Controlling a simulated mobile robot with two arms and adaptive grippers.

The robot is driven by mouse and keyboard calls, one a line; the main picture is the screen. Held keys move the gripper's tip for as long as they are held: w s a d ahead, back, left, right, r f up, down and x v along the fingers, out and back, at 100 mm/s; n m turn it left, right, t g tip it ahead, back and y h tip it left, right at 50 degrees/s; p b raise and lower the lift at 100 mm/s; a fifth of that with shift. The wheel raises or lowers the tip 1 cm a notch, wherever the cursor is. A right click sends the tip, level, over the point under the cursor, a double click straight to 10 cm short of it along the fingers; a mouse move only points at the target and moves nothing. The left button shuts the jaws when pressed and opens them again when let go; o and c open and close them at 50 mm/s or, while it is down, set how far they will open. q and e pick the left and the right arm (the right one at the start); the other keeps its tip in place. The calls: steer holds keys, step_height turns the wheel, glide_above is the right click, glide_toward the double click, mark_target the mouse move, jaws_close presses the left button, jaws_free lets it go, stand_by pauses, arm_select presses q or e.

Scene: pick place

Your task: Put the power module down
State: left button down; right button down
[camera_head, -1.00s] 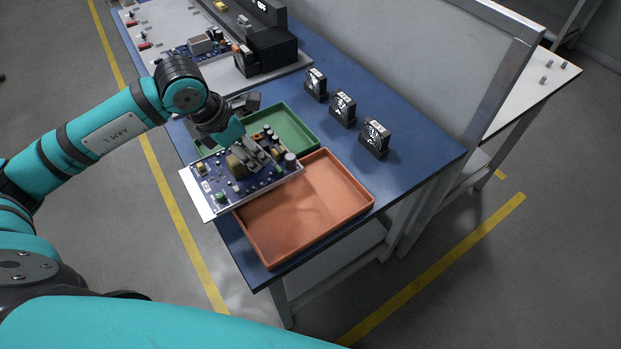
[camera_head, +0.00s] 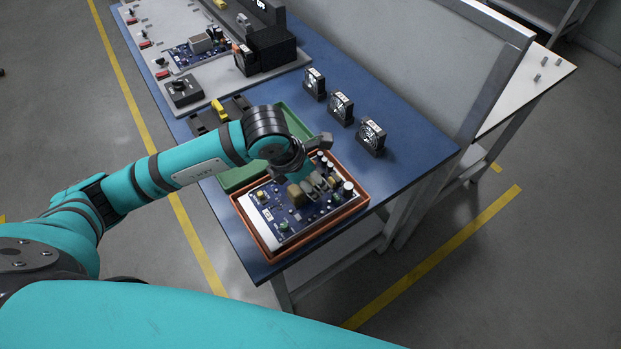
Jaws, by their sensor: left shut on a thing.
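The power module (camera_head: 275,208), a blue circuit board on a pale plate with capacitors and coils, is within the outline of the orange tray (camera_head: 333,229) at the table's near end. Whether it touches the tray floor I cannot tell. My left gripper (camera_head: 308,184) is over the module, shut on a part in its middle; the wrist hides some of the fingers. My right gripper is not in view.
A green tray (camera_head: 240,177) lies just behind the orange one, partly covered by my arm. Three small black fans (camera_head: 371,135) stand along the right on the blue table (camera_head: 405,150). A grey panel with a second board (camera_head: 197,47) is at the back.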

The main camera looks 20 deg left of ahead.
mark_target(292, 190)
arm_select(q)
steer(key=shift+f, duration=0.4)
steer(key=c, duration=1.1)
jaws_free()
steer(key=shift+f, duration=0.15)
steer(key=o, duration=0.4)
steer(key=shift+o, duration=0.2)
steer(key=b+v, duration=0.1)
steer(key=v, duration=1.1)
steer(key=shift+s, duration=0.1)
